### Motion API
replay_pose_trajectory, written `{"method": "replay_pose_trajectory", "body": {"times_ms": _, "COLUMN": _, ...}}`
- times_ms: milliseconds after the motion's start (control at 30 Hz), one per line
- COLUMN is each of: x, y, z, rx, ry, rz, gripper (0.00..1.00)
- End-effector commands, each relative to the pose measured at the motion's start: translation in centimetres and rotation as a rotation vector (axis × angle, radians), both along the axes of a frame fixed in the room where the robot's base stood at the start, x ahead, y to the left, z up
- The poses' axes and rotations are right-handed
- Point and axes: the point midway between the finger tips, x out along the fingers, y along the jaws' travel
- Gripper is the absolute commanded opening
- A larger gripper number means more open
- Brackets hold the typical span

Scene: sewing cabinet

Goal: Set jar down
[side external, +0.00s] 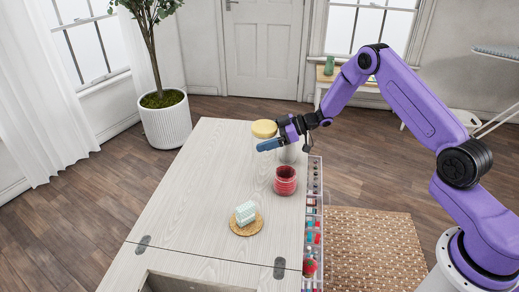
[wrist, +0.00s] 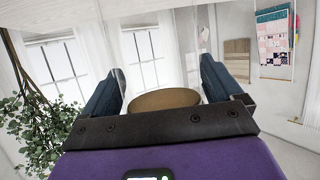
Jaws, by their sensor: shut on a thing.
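A jar with a round tan lid (side external: 264,129) is in my gripper (side external: 268,146), near the far right corner of the cabinet top. In the side view the lid shows just above and behind a blue finger. The jar's body is mostly hidden. In the wrist view the tan lid (wrist: 165,99) lies between the two blue fingers of my gripper (wrist: 163,92). A pale shape (side external: 289,154) shows below the gripper; I cannot tell whether it is part of this jar. I cannot tell whether the jar touches the cabinet top (side external: 190,200).
A red jar (side external: 285,182) stands on the top near its right edge, close to my gripper. A light patterned block (side external: 245,213) sits on a round woven coaster (side external: 246,230). A narrow tray of sewing things (side external: 312,222) runs along the right edge. The top's left side is clear.

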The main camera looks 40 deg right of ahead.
Motion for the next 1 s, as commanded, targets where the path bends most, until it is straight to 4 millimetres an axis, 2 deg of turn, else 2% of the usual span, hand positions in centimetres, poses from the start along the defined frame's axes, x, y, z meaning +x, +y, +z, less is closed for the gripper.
{"method": "replay_pose_trajectory", "body": {"times_ms": 100, "x": 1.3, "y": 0.1, "z": -1.5, "rx": 0.001, "ry": -0.002, "rz": 0.0, "gripper": 0.5}}
{"method": "replay_pose_trajectory", "body": {"times_ms": 267, "x": 2.2, "y": 0.2, "z": -2.5, "rx": 0.001, "ry": -0.003, "rz": 0.001, "gripper": 0.5}}
{"method": "replay_pose_trajectory", "body": {"times_ms": 467, "x": 2.8, "y": 0.3, "z": -3.3, "rx": 0.001, "ry": -0.003, "rz": 0.001, "gripper": 0.5}}
{"method": "replay_pose_trajectory", "body": {"times_ms": 700, "x": 2.8, "y": 0.3, "z": -6.0, "rx": 0.002, "ry": -0.001, "rz": 0.0, "gripper": 0.5}}
{"method": "replay_pose_trajectory", "body": {"times_ms": 1000, "x": 2.8, "y": 0.2, "z": -6.2, "rx": 0.001, "ry": -0.003, "rz": 0.001, "gripper": 0.5}}
